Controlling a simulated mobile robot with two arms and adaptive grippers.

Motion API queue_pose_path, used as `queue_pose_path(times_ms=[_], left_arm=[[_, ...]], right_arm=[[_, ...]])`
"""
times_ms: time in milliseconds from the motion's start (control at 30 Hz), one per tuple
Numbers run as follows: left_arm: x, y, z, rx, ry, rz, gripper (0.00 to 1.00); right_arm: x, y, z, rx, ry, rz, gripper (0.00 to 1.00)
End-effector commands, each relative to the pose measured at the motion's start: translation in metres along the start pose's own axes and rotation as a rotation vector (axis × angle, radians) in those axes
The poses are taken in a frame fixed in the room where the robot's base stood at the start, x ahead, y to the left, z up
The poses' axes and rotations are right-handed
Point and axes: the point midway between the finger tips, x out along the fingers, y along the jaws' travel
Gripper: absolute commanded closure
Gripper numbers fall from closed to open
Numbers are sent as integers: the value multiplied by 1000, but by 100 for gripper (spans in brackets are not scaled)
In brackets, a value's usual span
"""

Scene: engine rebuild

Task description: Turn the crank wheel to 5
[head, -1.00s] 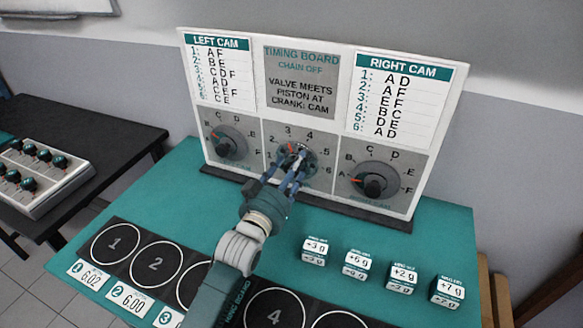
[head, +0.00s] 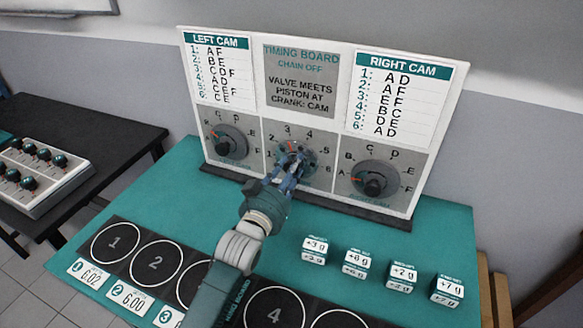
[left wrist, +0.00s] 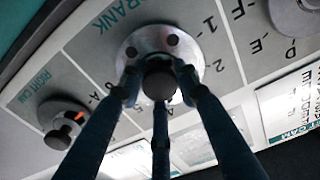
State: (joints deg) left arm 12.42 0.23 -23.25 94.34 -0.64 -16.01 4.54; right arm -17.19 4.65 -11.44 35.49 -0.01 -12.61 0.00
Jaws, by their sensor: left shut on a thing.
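The crank wheel (head: 297,153) is a round grey dial in the lower middle of the timing board, with numbers around it. My left gripper (head: 290,178) is at the dial from the front, its fingers partly covering the dial. In the left wrist view the board appears upside down. There the fingers of the left gripper (left wrist: 160,85) are closed around the dark knob in the middle of the silver crank wheel (left wrist: 186,52). A small orange mark shows at the dial's upper left in the head view, but I cannot tell exactly which number it points to. My right gripper is not in view.
The left cam dial (head: 228,143) and right cam dial (head: 373,180) flank the crank wheel. Several small labelled blocks (head: 355,264) stand on the teal table (head: 420,235) at the right. A black strip with numbered circles (head: 155,262) lies in front. A dark side table stands at left.

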Motion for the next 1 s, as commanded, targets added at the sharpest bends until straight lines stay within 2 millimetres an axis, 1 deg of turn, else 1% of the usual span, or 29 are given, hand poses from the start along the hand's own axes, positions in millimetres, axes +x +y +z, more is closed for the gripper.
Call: queue_pose_path(times_ms=[33,233,367,700,1000], left_arm=[[1,-1,-9,8,17,-1,94],[1,-1,-11,63,20,-2,94],[2,0,-12,140,21,-2,94],[2,1,-13,447,22,-4,95],[2,3,-12,733,22,-6,95]], right_arm=[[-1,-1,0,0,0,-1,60],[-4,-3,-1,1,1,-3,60],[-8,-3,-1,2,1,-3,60],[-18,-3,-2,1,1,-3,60],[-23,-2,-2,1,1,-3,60]])
